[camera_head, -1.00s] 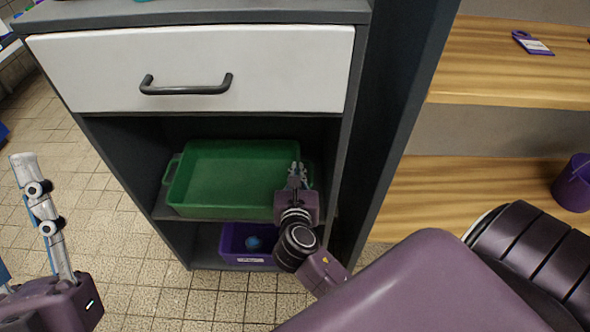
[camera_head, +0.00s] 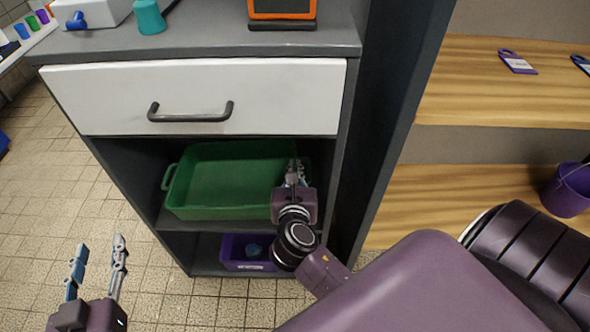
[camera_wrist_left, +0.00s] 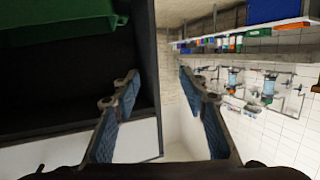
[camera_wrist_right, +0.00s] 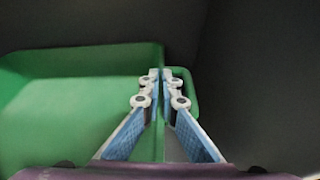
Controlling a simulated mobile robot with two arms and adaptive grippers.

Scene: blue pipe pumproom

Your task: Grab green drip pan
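The green drip pan (camera_head: 225,205) sits on the middle shelf of the dark cabinet, with a handle at its left end. My right gripper (camera_head: 295,165) is at the pan's right end. In the right wrist view, the fingers (camera_wrist_right: 161,75) are close together, with the pan's right wall (camera_wrist_right: 160,125) between them. My left gripper (camera_head: 98,242) is open and empty in front of the cabinet's left side, apart from the pan. In the left wrist view, its fingers (camera_wrist_left: 160,88) are spread, and the pan's green edge (camera_wrist_left: 60,20) shows at the top left.
A white drawer (camera_head: 200,95) with a dark handle is above the pan. A purple bin (camera_head: 236,252) holding a blue item is below. The cabinet's right side wall (camera_head: 350,170) is close to my right gripper. Wooden shelves (camera_head: 490,80) stand to the right. Open tiled floor lies left.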

